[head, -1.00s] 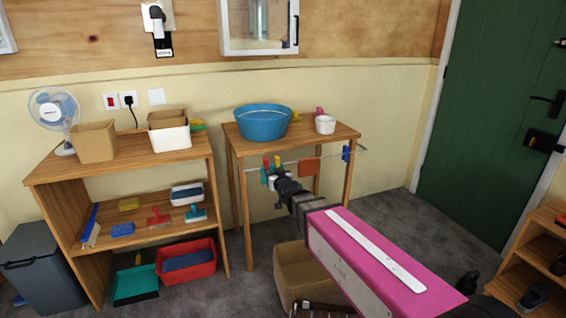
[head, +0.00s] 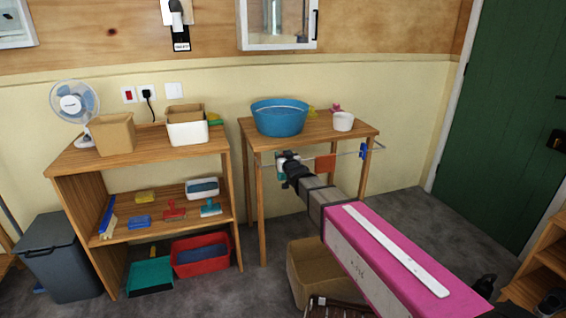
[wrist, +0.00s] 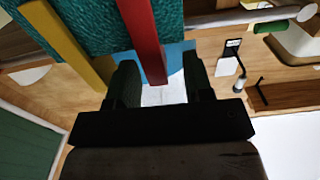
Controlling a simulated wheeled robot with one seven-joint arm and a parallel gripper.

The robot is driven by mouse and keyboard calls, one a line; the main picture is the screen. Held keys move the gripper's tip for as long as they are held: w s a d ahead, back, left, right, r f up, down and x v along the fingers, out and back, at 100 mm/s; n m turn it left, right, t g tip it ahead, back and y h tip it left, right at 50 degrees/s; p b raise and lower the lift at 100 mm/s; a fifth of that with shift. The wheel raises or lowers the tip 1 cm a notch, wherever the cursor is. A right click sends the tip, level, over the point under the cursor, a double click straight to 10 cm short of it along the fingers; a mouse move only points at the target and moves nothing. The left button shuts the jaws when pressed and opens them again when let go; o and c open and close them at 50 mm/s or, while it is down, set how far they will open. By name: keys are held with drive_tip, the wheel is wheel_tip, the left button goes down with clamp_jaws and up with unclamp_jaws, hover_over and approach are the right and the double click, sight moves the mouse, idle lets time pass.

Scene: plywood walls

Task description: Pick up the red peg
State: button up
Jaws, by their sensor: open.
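The red peg (wrist: 143,35) hangs down into the wrist view from the top, in front of a teal cloth (wrist: 190,20). My gripper (wrist: 159,66) is open, with one finger on each side of the peg's lower end; I cannot tell whether either finger touches it. A yellow peg (wrist: 68,42) stands to the left, outside the fingers. In the head view my gripper (head: 284,162) is at the left part of the rail (head: 340,153) along the table's front, by the teal cloth (head: 280,174). The red peg is hidden there behind my gripper.
The wooden table (head: 325,131) holds a blue basin (head: 279,119) and a white cup (head: 343,122). An orange-brown cloth (head: 325,163) and a blue peg (head: 363,151) hang farther right on the rail. A shelf unit (head: 75,158) stands left; a cardboard box (head: 305,272) is on the floor below.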

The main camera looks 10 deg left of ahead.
drive_tip(key=x, duration=0.2)
drive_tip(key=shift+w+a, duration=0.15)
drive_tip(key=shift+w, duration=0.2)
clamp_jaws()
drive_tip(key=shift+r, duration=0.1)
